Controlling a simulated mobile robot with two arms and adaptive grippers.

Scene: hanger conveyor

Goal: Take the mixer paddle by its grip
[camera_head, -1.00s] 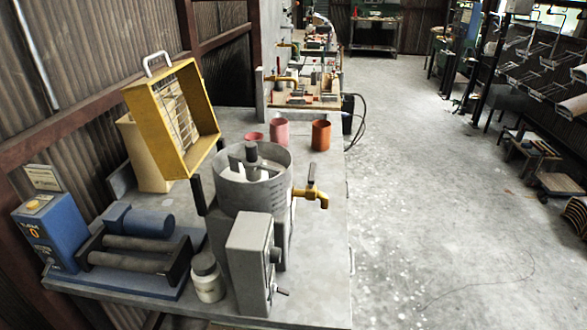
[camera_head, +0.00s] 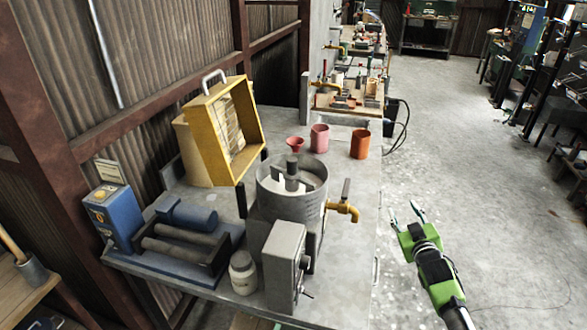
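My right gripper (camera_head: 404,211), green with thin pale fingers, is to the right of the pot, past the bench edge and apart from the paddle. Its fingers are spread and nothing is between them. My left gripper is not in view.
A brass tap (camera_head: 343,209) juts right from the pot. A grey control box (camera_head: 286,267) and a white jar (camera_head: 243,273) stand in front. Blue rollers (camera_head: 187,214) and a yellow frame (camera_head: 204,130) are left, pink (camera_head: 319,138) and orange (camera_head: 360,145) cups behind. Floor at right is open.

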